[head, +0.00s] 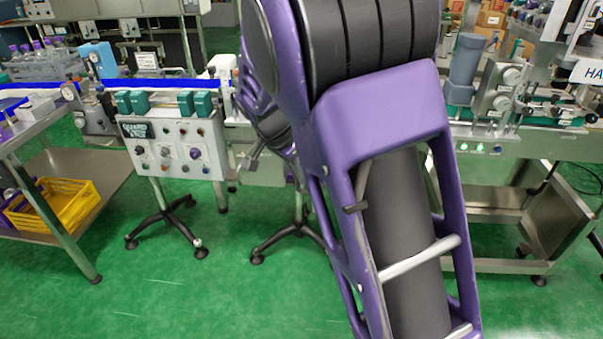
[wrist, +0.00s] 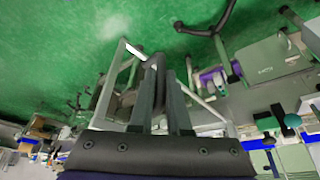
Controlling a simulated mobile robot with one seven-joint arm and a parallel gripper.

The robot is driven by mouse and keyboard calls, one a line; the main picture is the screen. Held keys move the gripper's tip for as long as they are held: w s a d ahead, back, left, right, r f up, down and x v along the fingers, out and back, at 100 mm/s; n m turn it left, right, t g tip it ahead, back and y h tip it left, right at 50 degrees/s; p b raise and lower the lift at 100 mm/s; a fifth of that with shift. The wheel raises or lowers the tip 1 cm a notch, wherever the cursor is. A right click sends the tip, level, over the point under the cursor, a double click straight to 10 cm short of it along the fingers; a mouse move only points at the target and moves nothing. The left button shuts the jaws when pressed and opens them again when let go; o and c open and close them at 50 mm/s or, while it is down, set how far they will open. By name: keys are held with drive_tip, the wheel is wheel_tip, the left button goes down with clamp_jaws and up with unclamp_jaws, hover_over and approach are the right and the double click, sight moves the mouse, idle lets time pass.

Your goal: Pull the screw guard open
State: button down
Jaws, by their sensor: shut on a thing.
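My gripper (wrist: 162,72) shows in the wrist view, with its two dark fingers close together near the middle. It is shut on a narrow part between the fingertips, which mostly hide it. A pale metal frame (wrist: 107,85) runs around the fingers on the left, with another bar on the right; it looks like the screw guard. How far the guard stands open is not clear. In the head view my purple arm covers the middle and hides the machine behind it, and my gripper cannot be made out there.
A grey control box (head: 176,150) on a wheeled stand is left of my arm. A steel table (head: 58,207) with a yellow crate (head: 72,206) stands farther left. Another machine (head: 500,130) stands on the right. Green floor is free in front.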

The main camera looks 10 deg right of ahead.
drive_tip(key=c, duration=0.9)
unclamp_jaws()
drive_tip(key=p+v, duration=0.2)
drive_tip(key=v, duration=1.5)
drive_tip(key=shift+w+r+p, duration=0.1)
drive_tip(key=shift+r+p, duration=0.2)
drive_tip(key=shift+p, duration=0.05)
